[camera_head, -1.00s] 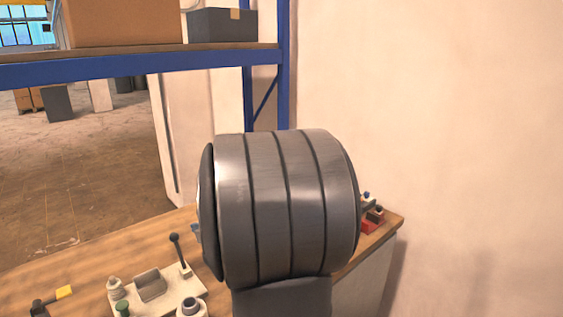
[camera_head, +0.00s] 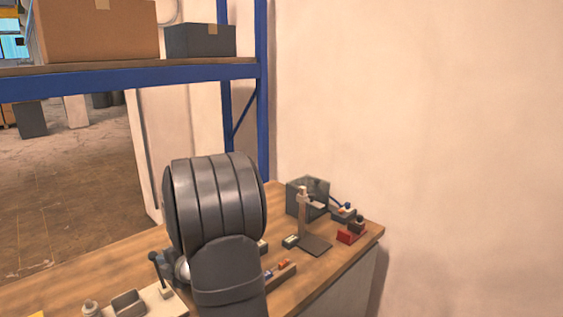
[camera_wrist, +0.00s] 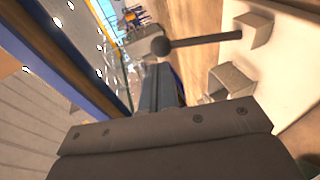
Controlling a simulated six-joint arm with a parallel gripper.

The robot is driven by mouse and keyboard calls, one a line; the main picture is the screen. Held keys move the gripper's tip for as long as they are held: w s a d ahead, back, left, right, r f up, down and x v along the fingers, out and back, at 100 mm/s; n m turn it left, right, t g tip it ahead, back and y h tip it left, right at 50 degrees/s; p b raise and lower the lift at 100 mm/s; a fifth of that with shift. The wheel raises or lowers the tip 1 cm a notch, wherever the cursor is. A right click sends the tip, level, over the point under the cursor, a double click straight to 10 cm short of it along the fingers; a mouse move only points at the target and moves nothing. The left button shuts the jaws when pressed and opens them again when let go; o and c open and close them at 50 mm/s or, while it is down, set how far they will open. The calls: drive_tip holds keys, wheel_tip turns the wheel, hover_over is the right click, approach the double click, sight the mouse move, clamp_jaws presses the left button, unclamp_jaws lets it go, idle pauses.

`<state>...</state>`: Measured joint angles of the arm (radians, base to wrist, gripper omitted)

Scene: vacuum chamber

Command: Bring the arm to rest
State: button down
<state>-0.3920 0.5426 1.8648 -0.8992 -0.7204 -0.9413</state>
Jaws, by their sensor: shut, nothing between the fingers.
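My gripper (camera_wrist: 160,88) shows in the wrist view as grey fingers held together, with nothing between them. In the head view my arm's thick dark links fill the lower middle and hide the gripper. A pale fixture plate (camera_head: 162,302) with a black-knobbed lever (camera_head: 157,270) lies on the wooden workbench (camera_head: 90,257), partly behind my arm. In the wrist view the lever (camera_wrist: 200,41) stands close beyond the fingers, apart from them, and a hollow block (camera_wrist: 228,80) is to their right.
A blue shelf (camera_head: 130,76) with cartons spans the upper left. A bare wall (camera_head: 430,130) is at the right.

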drive_tip(key=shift+s+d+f+t, duration=0.25)
drive_tip(key=shift+s+d+t, duration=0.1)
drive_tip(key=shift+d+t, duration=0.05)
drive_tip(key=shift+y, duration=0.3)
drive_tip(key=shift+r, duration=0.1)
drive_tip(key=s+d+r+g+h, duration=0.1)
drive_tip(key=s+d+r, duration=0.2)
drive_tip(key=d+r, duration=0.4)
drive_tip(key=s+f+x, duration=0.1)
drive_tip(key=f+x, duration=0.1)
drive_tip(key=x, duration=0.9)
drive_tip(key=s+d+f+t+y, duration=0.2)
drive_tip(key=s+d+f, duration=0.1)
drive_tip(key=s+d, duration=0.2)
drive_tip(key=s+d+f+n+t+y, duration=0.1)
drive_tip(key=s+d+f+t+y, duration=0.1)
drive_tip(key=s+d, duration=0.4)
wheel_tip(320, 180, down, 3)
drive_tip(key=shift+d+r+y, duration=0.15)
drive_tip(key=shift+d+y, duration=0.65)
drive_tip(key=shift+d, duration=0.1)
idle(0.4)
